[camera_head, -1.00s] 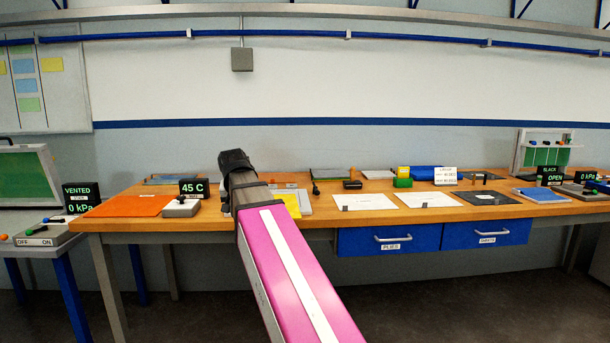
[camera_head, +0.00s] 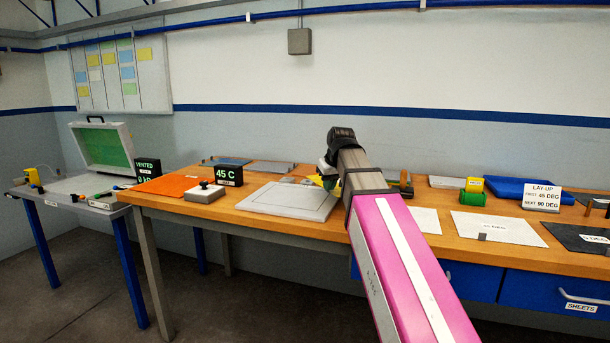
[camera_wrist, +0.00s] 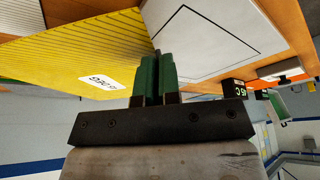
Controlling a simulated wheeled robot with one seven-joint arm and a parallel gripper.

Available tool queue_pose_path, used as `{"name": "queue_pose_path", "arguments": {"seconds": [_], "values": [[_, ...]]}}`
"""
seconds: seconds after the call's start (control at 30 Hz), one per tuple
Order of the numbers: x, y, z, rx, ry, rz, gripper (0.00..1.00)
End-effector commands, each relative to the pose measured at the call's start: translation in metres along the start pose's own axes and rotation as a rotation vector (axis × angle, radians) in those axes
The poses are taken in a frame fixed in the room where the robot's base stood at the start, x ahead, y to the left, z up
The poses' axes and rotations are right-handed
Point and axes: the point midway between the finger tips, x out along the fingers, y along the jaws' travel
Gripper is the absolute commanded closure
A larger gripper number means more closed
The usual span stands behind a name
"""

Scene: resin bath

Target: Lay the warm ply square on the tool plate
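The ply square (camera_wrist: 95,52) is yellow with fine diagonal lines and a white label, upside down in the wrist view. My gripper (camera_wrist: 157,62) has its green fingers close together on the edge of this ply, which spreads out to the left. The tool plate (camera_wrist: 203,35), pale grey with a dark square outline, lies to the right of the fingers. In the head view, the tool plate (camera_head: 290,201) lies on the bench with its outlined top bare. A little of the ply (camera_head: 322,181) shows by my gripper (camera_head: 331,172), at the plate's back right; my arm hides the rest.
An orange mat (camera_head: 168,185) and a control box (camera_head: 204,192) with a 45 C display (camera_head: 229,174) are left of the plate. White sheets (camera_head: 497,228) and a lay-up sign (camera_head: 541,198) are to the right. An open green-lined case (camera_head: 104,147) stands at far left.

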Motion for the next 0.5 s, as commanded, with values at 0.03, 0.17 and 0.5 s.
{"name": "queue_pose_path", "arguments": {"seconds": [0.03,0.17,0.5], "values": [[0.0,-0.013,-0.015,-0.102,0.0,-0.044,1.0],[-0.002,-0.045,-0.037,-0.356,0.001,-0.149,1.0],[-0.007,-0.088,-0.061,-0.703,0.001,-0.29,1.0]]}}
